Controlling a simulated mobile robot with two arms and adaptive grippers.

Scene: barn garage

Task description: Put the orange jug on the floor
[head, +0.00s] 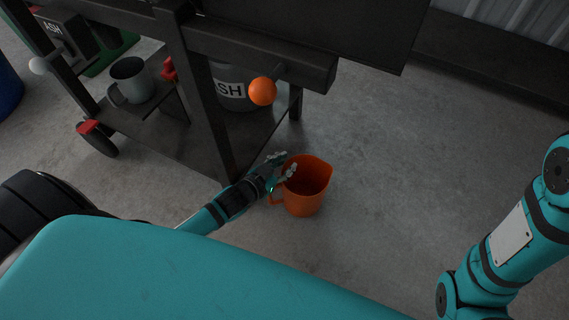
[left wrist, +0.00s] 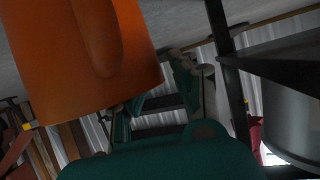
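The orange jug (head: 309,200) stands upright on the grey floor (head: 400,170) in the head view, just right of the dark cart. Its opening faces up and its handle is on the left. My left gripper (head: 282,167) is at the jug's left rim, with its fingers spread apart; one finger overlaps the rim in the picture. In the left wrist view the jug (left wrist: 115,60) fills the upper left and the fingers (left wrist: 155,95) are apart with nothing visible between them. Whether a finger touches the jug cannot be told. My right gripper is out of view; only part of that arm shows.
A dark wheeled cart (head: 262,40) stands left of the jug, with its leg close to my left arm. A grey mug (head: 131,80) and a bin marked ASH (head: 232,92) are on its lower shelf. Floor to the right is clear.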

